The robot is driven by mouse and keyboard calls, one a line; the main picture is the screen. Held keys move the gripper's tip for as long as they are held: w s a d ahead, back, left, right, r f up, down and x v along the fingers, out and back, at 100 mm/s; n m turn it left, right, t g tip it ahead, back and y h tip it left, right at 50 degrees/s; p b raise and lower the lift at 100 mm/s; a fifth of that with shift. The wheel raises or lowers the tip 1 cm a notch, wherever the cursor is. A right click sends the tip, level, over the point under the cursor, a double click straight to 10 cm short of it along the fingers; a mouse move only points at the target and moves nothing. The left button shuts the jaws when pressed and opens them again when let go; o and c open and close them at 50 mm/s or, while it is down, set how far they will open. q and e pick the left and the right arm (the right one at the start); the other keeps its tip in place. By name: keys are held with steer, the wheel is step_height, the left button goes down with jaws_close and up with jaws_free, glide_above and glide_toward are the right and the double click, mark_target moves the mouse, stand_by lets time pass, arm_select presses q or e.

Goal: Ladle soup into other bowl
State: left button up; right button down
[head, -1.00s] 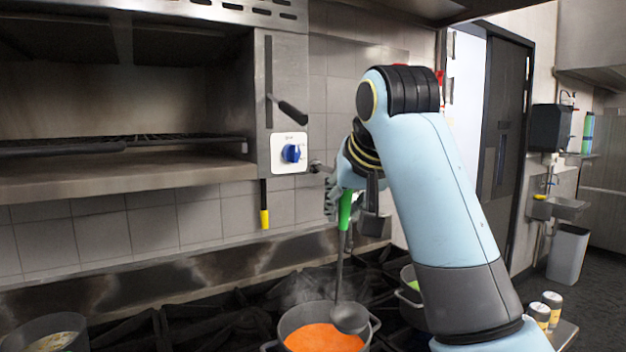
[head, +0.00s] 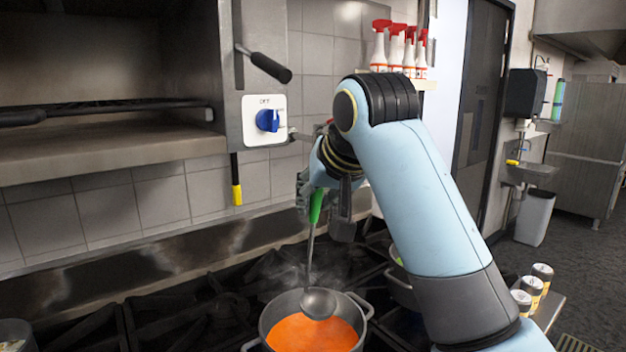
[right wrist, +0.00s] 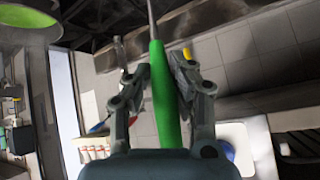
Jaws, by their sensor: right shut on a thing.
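A grey ladle with a green handle (head: 316,206) hangs nearly upright, handle up. My right gripper (head: 312,190) is shut on the green handle; the right wrist view shows the handle (right wrist: 160,92) between both fingers. The ladle's bowl (head: 319,303) is over the far side of a steaming metal pot (head: 273,317) of orange soup (head: 312,334). I cannot tell whether the ladle holds soup. A second pot (head: 402,292) is partly hidden behind my right arm. Another container (head: 15,338) is cut off at the lower left. My left gripper is not in view.
Black burner grates (head: 165,312) surround the soup pot. A metal shelf (head: 110,155) and a blue knob (head: 267,120) are above the stove. Several spray bottles (head: 400,55) stand on a wall shelf. Several cans (head: 532,287) stand at the lower right.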

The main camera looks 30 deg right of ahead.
mark_target(312, 244)
step_height(312, 244, down, 2)
steer(key=shift+s+f+b, duration=0.1)
steer(key=shift+s+b, duration=0.05)
steer(key=shift+b, duration=0.15)
steer(key=f+b, duration=0.1)
steer(key=f, duration=0.2)
steer(key=w+f+b, duration=0.1)
steer(key=f, duration=0.2)
steer(key=f+b, duration=0.1)
steer(key=f, duration=0.2)
steer(key=shift+w+a, duration=0.1)
steer(key=shift+w, duration=0.1)
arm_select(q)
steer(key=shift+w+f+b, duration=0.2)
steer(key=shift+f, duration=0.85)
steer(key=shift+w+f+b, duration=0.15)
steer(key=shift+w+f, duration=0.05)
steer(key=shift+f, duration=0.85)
arm_select(e)
steer(key=shift+w+f, duration=0.2)
steer(key=shift+f, duration=0.65)
step_height(312, 244, up, 4)
steer(key=p, duration=0.4)
steer(key=shift+f, duration=0.1)
step_height(312, 244, up, 2)
steer(key=shift+r, duration=4.35)
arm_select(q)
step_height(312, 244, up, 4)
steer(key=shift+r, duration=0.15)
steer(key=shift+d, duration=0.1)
